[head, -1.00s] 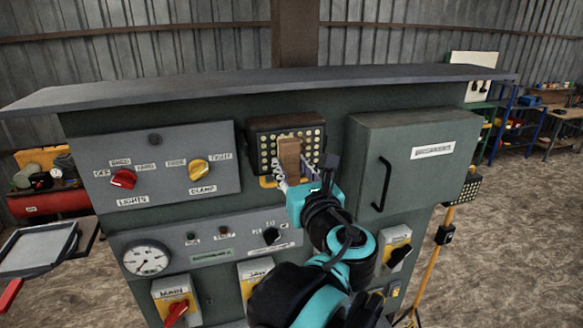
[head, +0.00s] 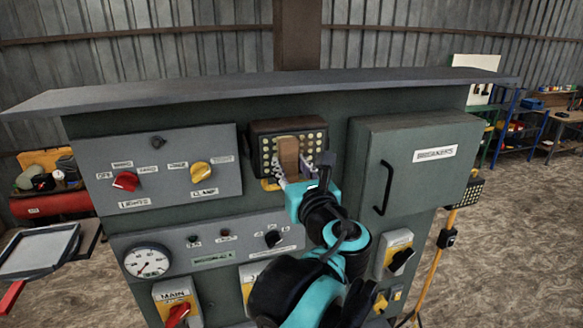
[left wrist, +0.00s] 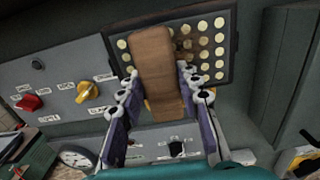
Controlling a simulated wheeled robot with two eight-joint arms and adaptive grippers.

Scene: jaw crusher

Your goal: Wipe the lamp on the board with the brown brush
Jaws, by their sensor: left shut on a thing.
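The lamp (head: 318,133) is a dark box with rows of pale round lights, mounted on the upper middle of the green board (head: 340,215). It also fills the top of the left wrist view (left wrist: 213,60). My left gripper (head: 293,178) is shut on the brown brush (head: 289,156), a brown block standing upright between its fingers. In the left wrist view the brush (left wrist: 155,70) overlaps the left and middle lights. It is close against the lamp's face; I cannot tell for sure if it touches. Some lights near the brush look brownish in the wrist view. My right gripper is not in view.
Left of the lamp is a panel with a red knob (head: 125,181) and a yellow knob (head: 201,172). Right of it is a cabinet with a black handle (head: 383,187). A grey ledge (head: 270,88) overhangs the board. A gauge (head: 147,261) sits lower left.

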